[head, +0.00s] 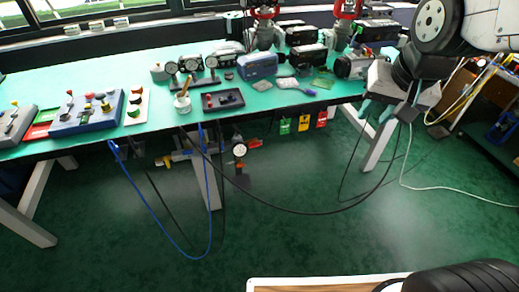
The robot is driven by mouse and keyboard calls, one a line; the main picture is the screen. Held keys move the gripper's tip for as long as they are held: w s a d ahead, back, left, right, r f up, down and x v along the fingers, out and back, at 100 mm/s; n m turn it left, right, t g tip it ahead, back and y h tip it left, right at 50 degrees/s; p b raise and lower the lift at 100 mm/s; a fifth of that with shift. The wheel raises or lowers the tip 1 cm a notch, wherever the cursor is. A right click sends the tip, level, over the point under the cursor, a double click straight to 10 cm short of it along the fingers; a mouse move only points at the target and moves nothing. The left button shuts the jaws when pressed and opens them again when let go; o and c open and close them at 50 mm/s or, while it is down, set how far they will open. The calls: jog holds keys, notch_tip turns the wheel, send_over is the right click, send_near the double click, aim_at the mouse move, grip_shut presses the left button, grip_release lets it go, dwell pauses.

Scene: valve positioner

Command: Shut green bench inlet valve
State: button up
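A green-topped bench (120,76) runs across the head view. Under its front edge hangs pipework with a small valve with a yellow lever (166,159). My gripper (388,113) is at the right, by the bench's right end, well apart from the pipework. Its fingers look spread, with nothing seen between them.
Blue and black hoses (208,222) loop down below the bench. Green, yellow and red tags (303,124) hang from the front edge. Control boxes (88,112), gauges and a black tray (222,101) stand on top. White legs (379,145) support the bench. The green floor (330,240) in front is mostly clear.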

jog(key=w+a+f+m+t, duration=0.1)
jog(key=w+a+f, duration=0.15)
jog(key=w, duration=0.35)
jog(key=w+a+f+m+t+y, duration=0.1)
jog(key=w+a+f, duration=0.15)
jog(key=w, duration=0.25)
jog(key=w+a+f+m+t, duration=0.1)
jog(key=w+a+f, duration=0.15)
jog(key=w, duration=0.35)
jog(key=m+t+y, duration=0.2)
jog(key=m+t, duration=0.5)
send_over(256, 146)
jog(key=s+d, duration=0.3)
jog(key=d, duration=0.1)
notch_tip(256, 146, down, 24)
jog(key=s+a+f+m+t+y, duration=0.1)
jog(key=s+a+f+m+t, duration=0.15)
jog(key=s+f, duration=0.45)
jog(key=shift+t, duration=0.35)
jog(key=w, duration=0.3)
jog(key=w+a+f, duration=0.1)
jog(key=w, duration=0.2)
jog(key=w+f, duration=0.1)
jog(key=w, duration=0.2)
jog(key=shift+a+f, duration=0.1)
jog(key=shift+a, duration=0.15)
grip_shut()
